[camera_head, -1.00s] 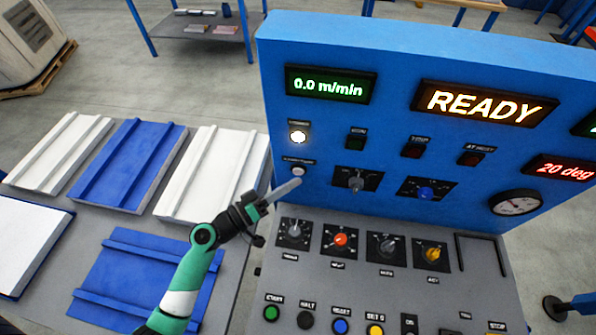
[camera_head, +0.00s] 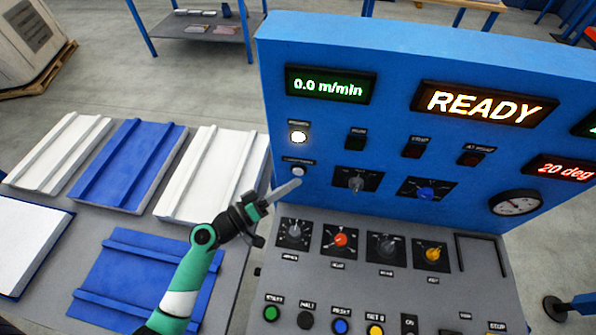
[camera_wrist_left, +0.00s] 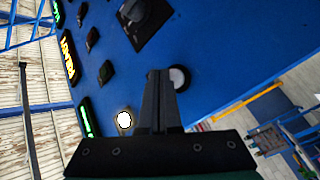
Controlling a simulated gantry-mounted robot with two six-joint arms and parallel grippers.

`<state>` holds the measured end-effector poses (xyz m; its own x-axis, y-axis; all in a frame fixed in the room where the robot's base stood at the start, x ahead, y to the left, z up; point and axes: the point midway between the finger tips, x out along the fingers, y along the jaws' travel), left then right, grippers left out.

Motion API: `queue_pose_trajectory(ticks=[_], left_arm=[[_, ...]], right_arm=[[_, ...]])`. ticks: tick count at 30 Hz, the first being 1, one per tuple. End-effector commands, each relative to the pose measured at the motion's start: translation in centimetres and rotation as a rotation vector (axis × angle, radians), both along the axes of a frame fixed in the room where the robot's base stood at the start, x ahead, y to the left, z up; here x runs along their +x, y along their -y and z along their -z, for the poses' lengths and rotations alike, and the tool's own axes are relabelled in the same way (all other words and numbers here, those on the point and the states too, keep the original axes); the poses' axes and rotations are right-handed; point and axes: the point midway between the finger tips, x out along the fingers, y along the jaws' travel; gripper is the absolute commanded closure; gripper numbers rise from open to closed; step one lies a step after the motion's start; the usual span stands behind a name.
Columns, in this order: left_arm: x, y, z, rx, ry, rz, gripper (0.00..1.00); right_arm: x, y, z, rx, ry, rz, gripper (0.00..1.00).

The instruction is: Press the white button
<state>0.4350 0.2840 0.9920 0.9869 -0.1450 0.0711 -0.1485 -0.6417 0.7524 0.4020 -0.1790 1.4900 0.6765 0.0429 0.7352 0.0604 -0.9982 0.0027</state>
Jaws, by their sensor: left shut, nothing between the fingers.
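The white button (camera_head: 299,171) is a small round pale cap on the blue upright panel (camera_head: 450,65), below a lit white lamp (camera_head: 299,136). My left gripper (camera_head: 297,184) is shut and empty, its fingertips just below the button in the head view. In the left wrist view the shut fingers (camera_wrist_left: 160,73) point at the panel, and the button (camera_wrist_left: 180,78) shows right beside the tips, partly hidden by them. I cannot tell whether the tips touch the panel or the button. My right gripper is not in view.
The sloped grey desk (camera_head: 465,300) below holds more knobs and coloured buttons. White and blue panels lie on a grey table (camera_head: 110,225) at the left.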

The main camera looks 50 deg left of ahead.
Motion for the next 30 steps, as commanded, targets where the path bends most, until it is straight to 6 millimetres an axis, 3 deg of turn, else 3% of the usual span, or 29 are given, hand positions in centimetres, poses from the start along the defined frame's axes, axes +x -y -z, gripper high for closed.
queue_pose_trajectory(ticks=[30], left_arm=[[0.69, -0.54, 0.02, 0.000, -0.001, -0.001, 1.00]], right_arm=[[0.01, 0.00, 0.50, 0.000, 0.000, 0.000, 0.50]])
